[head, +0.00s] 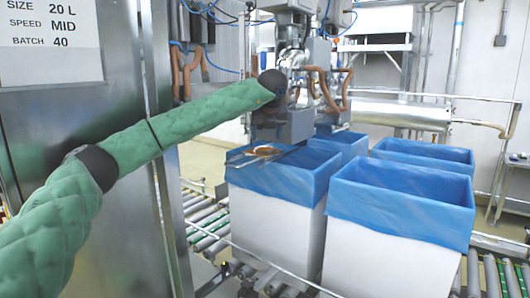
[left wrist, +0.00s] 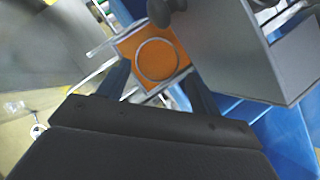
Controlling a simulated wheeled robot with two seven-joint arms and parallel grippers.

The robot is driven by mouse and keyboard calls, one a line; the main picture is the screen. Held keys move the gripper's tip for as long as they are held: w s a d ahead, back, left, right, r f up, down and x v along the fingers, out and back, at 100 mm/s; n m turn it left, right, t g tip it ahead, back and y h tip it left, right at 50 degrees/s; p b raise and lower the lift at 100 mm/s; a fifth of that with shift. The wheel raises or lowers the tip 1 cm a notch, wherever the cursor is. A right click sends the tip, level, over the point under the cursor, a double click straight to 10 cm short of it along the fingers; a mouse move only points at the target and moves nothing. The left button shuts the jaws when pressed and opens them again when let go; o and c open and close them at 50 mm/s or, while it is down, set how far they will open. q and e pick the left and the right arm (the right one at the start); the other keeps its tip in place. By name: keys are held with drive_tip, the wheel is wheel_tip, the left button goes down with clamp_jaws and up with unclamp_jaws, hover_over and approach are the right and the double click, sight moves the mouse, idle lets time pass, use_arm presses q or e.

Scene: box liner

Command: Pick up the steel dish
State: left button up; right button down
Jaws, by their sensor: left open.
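The steel dish (left wrist: 157,58) shows in the left wrist view as a round thin-rimmed shape on an orange square, seen between my fingers. In the head view a small orange-brown round shape (head: 264,151) sits on a metal support at the near blue-lined box; the dish's edges are too small to make out there. My left gripper (left wrist: 158,76) is open, with its two dark fingers on either side of the orange square. I cannot tell whether they touch it. In the head view my green left arm reaches over this spot, and its hand is hard to separate from the machine behind. My right gripper is not in view.
White boxes with blue liners (head: 400,205) stand close together to the right and behind. Grey machinery (head: 292,60) hangs just above the dish's spot. A metal cabinet (head: 75,120) stands at the left. Roller conveyors (head: 205,222) run below.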

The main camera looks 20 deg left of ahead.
sight(266, 155)
use_arm(q)
drive_tip(key=shift+w+a+f+p, duration=0.2)
drive_tip(key=shift+w+f+p, duration=0.1)
drive_tip(key=shift+f, duration=0.3)
drive_tip(key=shift+p+x, duration=0.65)
drive_tip(key=shift+x, duration=0.25)
drive_tip(key=shift+w+a+f, duration=0.15)
drive_tip(key=shift+w+f, duration=0.05)
drive_tip(key=shift+f, duration=0.65)
drive_tip(key=shift+w+f+p, duration=0.25)
drive_tip(key=shift+f+p, duration=0.05)
drive_tip(key=shift+f, duration=0.15)
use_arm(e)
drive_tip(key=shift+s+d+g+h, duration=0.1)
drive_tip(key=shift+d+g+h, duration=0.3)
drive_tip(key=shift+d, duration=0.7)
use_arm(q)
drive_tip(key=shift+a, duration=0.1)
drive_tip(key=shift+c, duration=0.3)
drive_tip(key=c, duration=0.6)
